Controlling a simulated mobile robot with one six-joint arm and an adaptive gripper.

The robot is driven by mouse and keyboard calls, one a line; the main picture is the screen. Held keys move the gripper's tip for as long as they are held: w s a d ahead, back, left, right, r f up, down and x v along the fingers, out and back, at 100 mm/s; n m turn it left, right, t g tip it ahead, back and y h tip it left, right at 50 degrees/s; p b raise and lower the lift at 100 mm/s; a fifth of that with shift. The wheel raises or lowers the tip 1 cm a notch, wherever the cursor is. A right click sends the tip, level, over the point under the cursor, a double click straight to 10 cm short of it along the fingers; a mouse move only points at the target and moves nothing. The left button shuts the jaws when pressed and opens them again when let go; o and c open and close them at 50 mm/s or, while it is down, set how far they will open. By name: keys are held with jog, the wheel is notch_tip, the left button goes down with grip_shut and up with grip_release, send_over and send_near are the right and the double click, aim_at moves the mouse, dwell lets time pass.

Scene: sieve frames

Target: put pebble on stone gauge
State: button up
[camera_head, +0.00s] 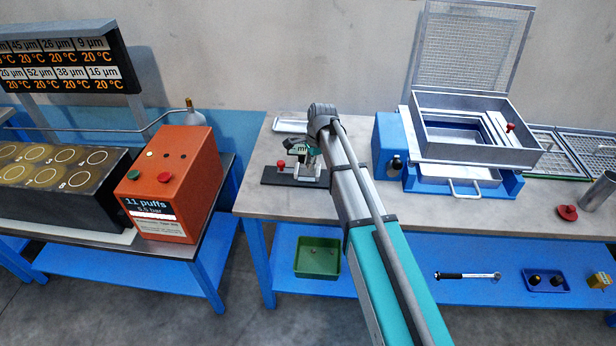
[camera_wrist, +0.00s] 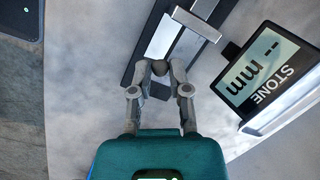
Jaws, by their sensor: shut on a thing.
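The pebble (camera_wrist: 160,68) is small, round and dark grey. My gripper (camera_wrist: 160,72) is shut on it, with one fingertip on each side, in the wrist view. The stone gauge has a dark base (camera_head: 262,175) and stands on the right-hand bench in the head view. In the wrist view its display (camera_wrist: 262,75) reads "-- mm" beside the word STONE. The pebble appears over or close to the gauge's dark base and pale plate (camera_wrist: 165,37); I cannot tell whether it touches them.
A shallow metal tray (camera_head: 291,125) lies behind the gauge. A blue sieve machine (camera_head: 391,150) stands to the right. An orange box (camera_head: 163,185) is on the left bench. A green bin (camera_head: 318,270) sits on the lower shelf. Bench in front of the gauge is bare.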

aim_at(307, 178)
jog(key=shift+w+a+f+b, duration=0.25)
jog(key=shift+w+f+b, duration=0.55)
jog(key=shift+f, duration=0.25)
jog(key=shift+w+f, duration=0.1)
jog(key=shift+w+a+f+b, duration=0.1)
jog(key=shift+w+f+b, duration=0.25)
jog(key=shift+f+b, duration=1.55)
jog(key=shift+f, duration=0.25)
jog(key=shift+s+b, duration=0.15)
jog(key=shift+b, duration=0.3)
jog(key=shift+s+f, duration=0.1)
jog(key=shift+f, duration=0.1)
grip_shut()
jog(key=shift+c, duration=0.5)
grip_release()
jog(key=shift+s, duration=0.1)
